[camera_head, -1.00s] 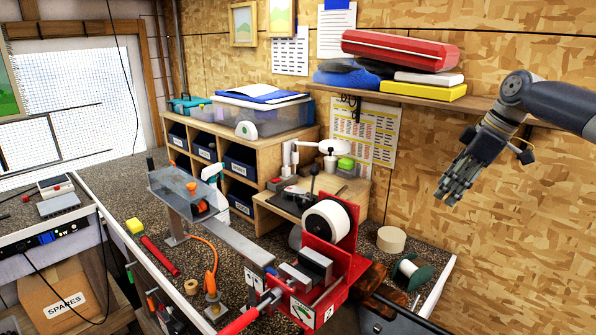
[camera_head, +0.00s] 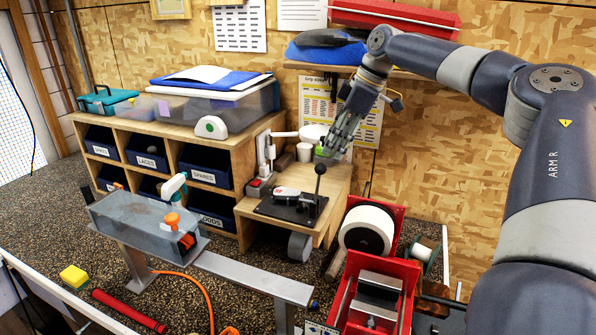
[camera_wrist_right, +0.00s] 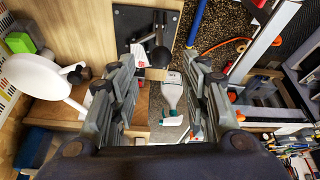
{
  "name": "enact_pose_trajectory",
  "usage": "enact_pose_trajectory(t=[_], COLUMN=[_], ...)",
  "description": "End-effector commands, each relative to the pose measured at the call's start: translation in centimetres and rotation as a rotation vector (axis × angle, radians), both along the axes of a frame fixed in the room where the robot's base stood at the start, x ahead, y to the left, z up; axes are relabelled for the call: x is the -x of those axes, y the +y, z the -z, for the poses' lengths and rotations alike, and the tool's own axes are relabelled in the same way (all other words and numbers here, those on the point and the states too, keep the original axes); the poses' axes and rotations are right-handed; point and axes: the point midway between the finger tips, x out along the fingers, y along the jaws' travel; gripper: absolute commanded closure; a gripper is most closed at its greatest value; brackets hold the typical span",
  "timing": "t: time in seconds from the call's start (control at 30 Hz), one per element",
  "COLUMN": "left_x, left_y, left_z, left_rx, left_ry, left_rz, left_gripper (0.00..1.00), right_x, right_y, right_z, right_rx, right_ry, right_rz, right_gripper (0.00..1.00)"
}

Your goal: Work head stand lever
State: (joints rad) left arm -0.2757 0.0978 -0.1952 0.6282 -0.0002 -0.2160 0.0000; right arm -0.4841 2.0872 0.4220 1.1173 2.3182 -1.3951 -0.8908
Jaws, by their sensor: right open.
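The head stand (camera_head: 292,204) is a black plate with a red-and-white part, on a small wooden shelf box. Its lever stands up at the plate's right end and is topped by a black ball knob (camera_head: 320,169). My right gripper (camera_head: 334,146) is open and points down just above the knob. In the right wrist view the knob (camera_wrist_right: 161,57) shows between the fingertips of my open right gripper (camera_wrist_right: 158,70), apart from both. The black plate (camera_wrist_right: 135,20) lies beyond it. My left gripper is not in view.
A white lamp (camera_head: 313,132) stands close behind the gripper. A red machine with a white roll (camera_head: 367,230) is to the right of the shelf box. A cubby unit (camera_head: 234,160) with blue bins stands left. A grey tank (camera_head: 140,222) is in front.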

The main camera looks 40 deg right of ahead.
Motion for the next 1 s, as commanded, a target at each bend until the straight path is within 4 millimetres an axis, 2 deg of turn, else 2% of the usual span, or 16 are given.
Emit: enact_pose_trajectory(t=[0.03,0.1,0.2,0.3,0.4,0.5,0.73,0.87,1.0], left_x=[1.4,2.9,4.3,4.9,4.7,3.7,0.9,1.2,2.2], left_y=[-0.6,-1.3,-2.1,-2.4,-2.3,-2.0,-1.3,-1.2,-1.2], left_z=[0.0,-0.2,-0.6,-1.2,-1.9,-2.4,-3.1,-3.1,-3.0], left_rx=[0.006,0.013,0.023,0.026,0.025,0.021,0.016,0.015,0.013], left_ry=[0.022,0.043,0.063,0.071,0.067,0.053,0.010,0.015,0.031], left_rz=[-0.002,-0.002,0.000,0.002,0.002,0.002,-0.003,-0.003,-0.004], left_gripper=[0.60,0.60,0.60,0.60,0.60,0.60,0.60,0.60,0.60], right_x=[-0.1,-0.3,-0.8,-1.4,-2.0,-2.5,-3.2,-3.3,-3.3], right_y=[0.1,0.3,0.7,1.2,1.5,1.9,2.3,2.4,2.4], right_z=[0.4,1.0,2.6,4.4,6.1,7.7,9.6,9.8,9.8], right_rx=[0.000,0.000,0.000,0.000,0.001,0.001,0.001,0.000,0.000], right_ry=[0.004,0.004,0.007,0.007,0.007,0.006,0.002,0.001,0.000], right_rz=[-0.001,-0.001,-0.002,-0.002,0.000,0.000,0.000,0.001,0.001], right_gripper=[0.57,0.57,0.57,0.57,0.57,0.57,0.57,0.57,0.57])
